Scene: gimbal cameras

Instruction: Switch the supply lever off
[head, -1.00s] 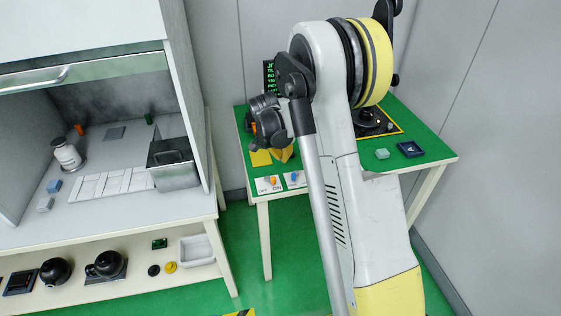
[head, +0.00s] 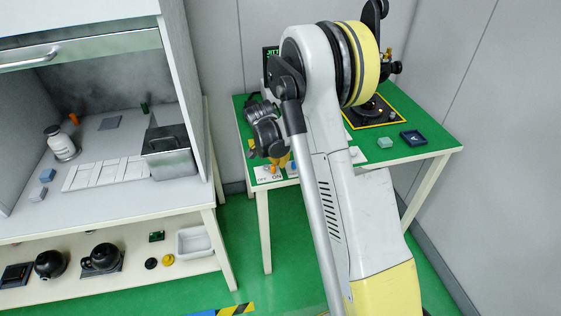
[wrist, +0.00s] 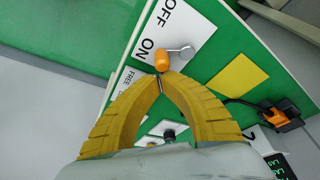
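The supply lever is an orange-tipped lever (wrist: 162,60) with a metal arm and round pivot on a white plate (wrist: 169,22) marked OFF and ON. Its orange end lies beside the word ON. The lever (head: 273,170) also shows at the green table's front left corner in the head view. My gripper (wrist: 162,79) has yellow ribbed fingers with their tips together, and nothing is visible between them. The tips are right beside the orange end; I cannot tell whether they touch it. In the head view my gripper (head: 280,162) is partly hidden by my wrist.
A second white plate marked FREE (wrist: 124,82) is next to the lever plate. A yellow square (wrist: 241,80) and a black and orange device (wrist: 279,114) lie on the green tabletop (wrist: 215,58). A dark blue tray (head: 413,138) sits at the right. A fume hood stands left, across a floor gap.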

